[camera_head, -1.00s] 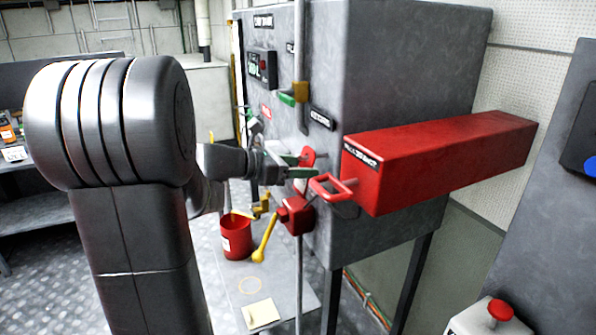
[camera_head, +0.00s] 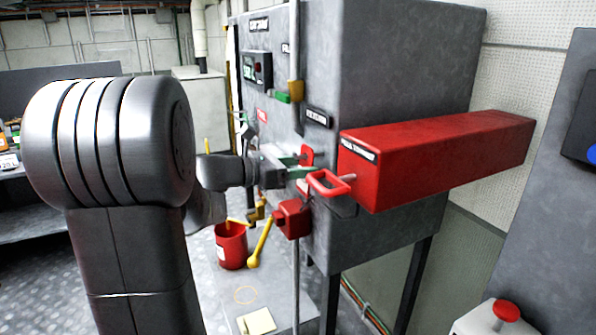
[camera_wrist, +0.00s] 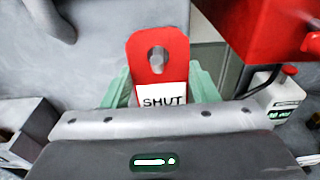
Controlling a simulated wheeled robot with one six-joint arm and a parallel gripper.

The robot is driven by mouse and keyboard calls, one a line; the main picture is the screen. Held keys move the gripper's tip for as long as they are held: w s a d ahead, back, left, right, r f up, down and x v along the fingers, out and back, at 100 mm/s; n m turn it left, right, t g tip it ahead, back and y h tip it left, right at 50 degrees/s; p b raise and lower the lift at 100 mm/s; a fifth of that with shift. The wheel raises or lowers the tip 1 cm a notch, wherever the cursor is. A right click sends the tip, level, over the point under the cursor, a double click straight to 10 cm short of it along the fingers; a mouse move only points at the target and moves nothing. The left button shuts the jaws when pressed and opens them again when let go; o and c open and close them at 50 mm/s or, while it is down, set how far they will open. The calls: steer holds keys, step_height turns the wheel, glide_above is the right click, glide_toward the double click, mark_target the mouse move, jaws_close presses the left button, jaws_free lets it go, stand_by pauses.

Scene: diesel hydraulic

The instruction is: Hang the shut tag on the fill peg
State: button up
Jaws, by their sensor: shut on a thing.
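My gripper (camera_head: 297,164) is shut on the red shut tag (camera_head: 306,152), close to the grey cabinet (camera_head: 400,55) and left of the red box's handle. In the wrist view the tag (camera_wrist: 142,50) stands up between the green fingers (camera_wrist: 160,88), with a keyhole-shaped slot near its top and a white "SHUT" label below.
A long red box (camera_head: 440,155) with a red handle (camera_head: 328,183) juts out right of my gripper. Below are a red valve block (camera_head: 293,219) with a yellow lever (camera_head: 261,243), and a red bucket (camera_head: 231,246). A pipe with a green-and-yellow handle (camera_head: 294,92) runs above.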

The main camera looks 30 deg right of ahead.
steer(key=shift+d+f+h+b, duration=0.3)
steer(key=shift+h+b, duration=0.3)
steer(key=shift+b, duration=0.75)
steer(key=o, duration=0.9)
steer(key=shift+o, duration=0.2)
steer(key=w+a, duration=0.1)
steer(key=a, duration=1.2)
steer(key=shift+w+a+b, duration=0.2)
steer(key=shift+a+b, duration=0.15)
steer(key=shift+b, duration=0.1)
steer(key=shift+d, duration=0.1)
steer(key=d, duration=0.4)
steer(key=s+d, duration=0.1)
steer(key=d, duration=0.4)
steer(key=d+p, duration=0.1)
steer(key=d, duration=0.3)
steer(key=shift+s+d, duration=0.25)
steer(key=shift+d, duration=0.05)
steer(key=shift+r, duration=0.1)
